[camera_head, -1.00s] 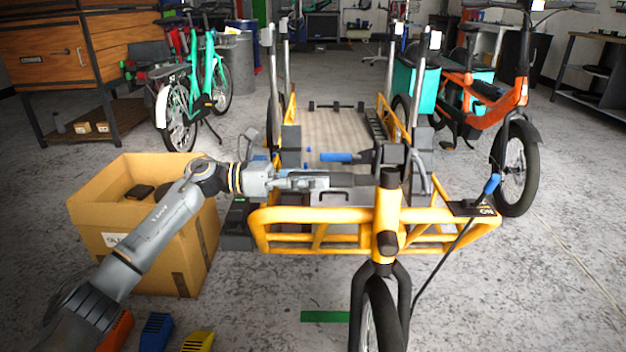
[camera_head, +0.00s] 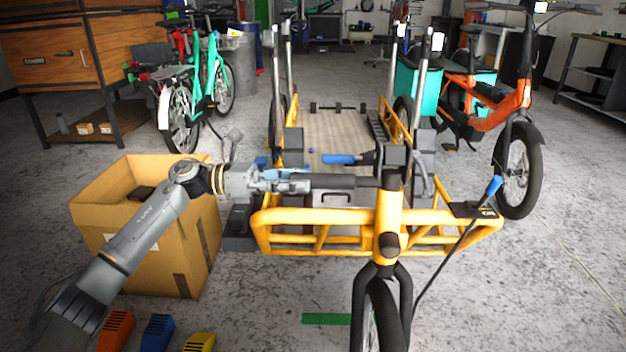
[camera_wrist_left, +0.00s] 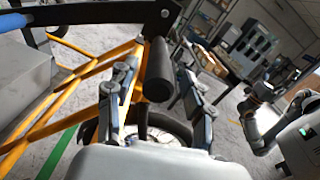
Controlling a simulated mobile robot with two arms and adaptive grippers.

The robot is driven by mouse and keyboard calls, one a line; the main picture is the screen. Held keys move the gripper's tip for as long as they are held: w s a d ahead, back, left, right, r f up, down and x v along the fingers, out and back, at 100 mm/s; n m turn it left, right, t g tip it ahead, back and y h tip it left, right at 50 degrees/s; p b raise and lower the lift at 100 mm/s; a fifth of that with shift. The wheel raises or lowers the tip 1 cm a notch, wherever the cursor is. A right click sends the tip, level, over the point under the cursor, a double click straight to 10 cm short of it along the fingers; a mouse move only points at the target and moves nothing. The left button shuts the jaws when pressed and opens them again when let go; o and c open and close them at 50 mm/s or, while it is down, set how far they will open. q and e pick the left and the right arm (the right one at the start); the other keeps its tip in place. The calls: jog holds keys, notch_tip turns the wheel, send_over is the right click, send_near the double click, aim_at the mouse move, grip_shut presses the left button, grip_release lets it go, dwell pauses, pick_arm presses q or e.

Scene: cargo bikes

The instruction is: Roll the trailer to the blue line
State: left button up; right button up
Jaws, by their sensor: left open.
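The yellow-framed cargo vehicle (camera_head: 281,218), apparently the trailer, stands in front of me with its black front wheel (camera_head: 380,310) nearest. A black bar (camera_head: 345,182) sticks out to the left from its steering post. My left gripper (camera_head: 308,183) is at the free end of this bar. In the left wrist view the bar's round end (camera_wrist_left: 158,78) lies between the two spread fingers, with gaps visible beside it. The gripper is open. No blue line shows on the floor; a green line (camera_head: 326,319) lies beside the front wheel.
An open cardboard box (camera_head: 150,250) stands left of the vehicle, under my left arm. Orange, blue (camera_head: 157,331) and yellow blocks lie at the lower left. An orange bike (camera_head: 495,110) stands right, a teal bike (camera_head: 190,90) behind left. Floor at the lower right looks clear.

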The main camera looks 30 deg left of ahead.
pick_arm(q)
jog(key=v, duration=0.8)
jog(key=shift+a, duration=0.15)
